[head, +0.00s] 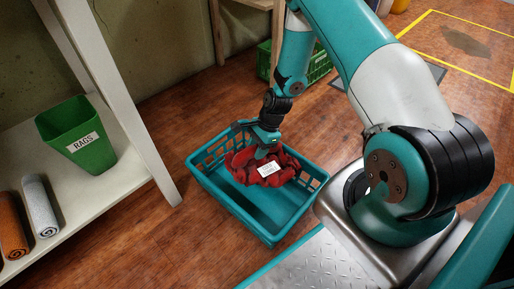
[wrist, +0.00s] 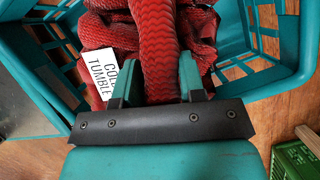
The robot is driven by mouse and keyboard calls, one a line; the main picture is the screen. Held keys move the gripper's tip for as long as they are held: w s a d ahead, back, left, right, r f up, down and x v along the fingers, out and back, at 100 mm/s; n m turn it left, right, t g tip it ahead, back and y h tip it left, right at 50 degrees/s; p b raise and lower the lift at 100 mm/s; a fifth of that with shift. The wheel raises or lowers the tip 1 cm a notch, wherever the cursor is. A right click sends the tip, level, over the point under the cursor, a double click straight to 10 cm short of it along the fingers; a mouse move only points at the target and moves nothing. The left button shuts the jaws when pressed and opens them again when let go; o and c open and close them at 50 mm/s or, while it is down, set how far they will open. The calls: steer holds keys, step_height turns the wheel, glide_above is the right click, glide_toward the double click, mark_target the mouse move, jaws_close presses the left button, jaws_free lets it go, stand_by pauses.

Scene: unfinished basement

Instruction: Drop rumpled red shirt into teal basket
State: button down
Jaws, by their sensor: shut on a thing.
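The rumpled red shirt (head: 278,170) with a white label is inside the outline of the teal basket (head: 225,196) in the head view, near its back part. The basket stands on the wooden floor. My gripper (head: 265,148) points down over the basket and is shut on the shirt. In the wrist view a fold of the red shirt (wrist: 157,50) runs between the two fingers of my gripper (wrist: 152,82), and the label hangs to the left. The basket's slotted wall (wrist: 252,50) surrounds the shirt. Whether the shirt touches the basket's bottom I cannot tell.
A white shelf (head: 105,185) on the left holds a green bin (head: 77,140) marked RAGS and rolled orange and grey cloths. A green crate (head: 318,68) stands behind the basket. Bare wooden floor (head: 150,235) lies left of the basket.

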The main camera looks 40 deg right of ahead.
steer(key=shift+r, duration=0.1)
steer(key=c, duration=0.6)
jaws_free()
steer(key=p+v, duration=0.8)
steer(key=v, duration=0.9)
steer(key=shift+r, duration=0.25)
steer(key=shift+w, duration=0.1)
